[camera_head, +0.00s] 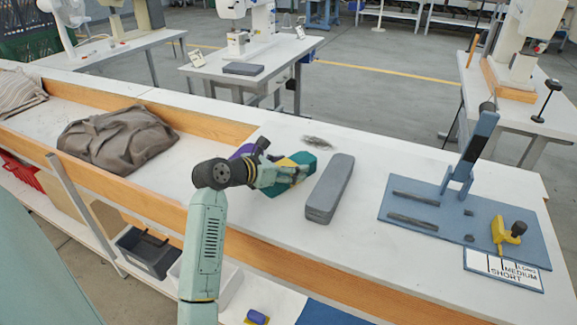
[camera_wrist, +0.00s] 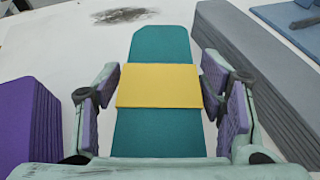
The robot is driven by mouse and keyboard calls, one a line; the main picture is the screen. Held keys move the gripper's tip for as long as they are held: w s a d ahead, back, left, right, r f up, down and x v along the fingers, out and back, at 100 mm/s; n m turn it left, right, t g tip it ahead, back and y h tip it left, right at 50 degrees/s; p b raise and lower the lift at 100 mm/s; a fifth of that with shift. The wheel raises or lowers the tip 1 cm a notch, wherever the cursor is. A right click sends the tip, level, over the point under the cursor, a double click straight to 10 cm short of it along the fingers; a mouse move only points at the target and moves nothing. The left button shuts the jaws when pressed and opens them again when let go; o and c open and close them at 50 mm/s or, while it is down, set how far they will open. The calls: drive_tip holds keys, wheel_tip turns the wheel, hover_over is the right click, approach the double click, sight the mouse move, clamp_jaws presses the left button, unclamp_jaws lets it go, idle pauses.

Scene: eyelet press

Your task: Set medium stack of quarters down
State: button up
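The teal stack of quarters (camera_head: 303,158), with a yellow band (camera_wrist: 158,86) around its middle, lies lengthwise between my fingers in the wrist view (camera_wrist: 160,44). I take it as the medium stack. My gripper (camera_head: 296,172) is closed on its two long sides at the band, with both fingertips against the edges. The stack is level and at or just above the white bench top; the frames do not show whether it touches. My gripper hides part of it in the head view. It sits between a purple stack (camera_wrist: 38,125) and a longer grey stack (camera_head: 330,186).
A blue board (camera_head: 395,230) with an upright blue press (camera_head: 470,155), dark bars and a yellow-handled tool (camera_head: 509,232) is at the right. A label card (camera_head: 503,269) reads SHORT, MEDIUM, LONG. A brown cloth bundle (camera_head: 118,138) lies left. Bare white bench shows right of the grey stack.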

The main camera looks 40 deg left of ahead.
drive_tip(key=shift+o, duration=0.8)
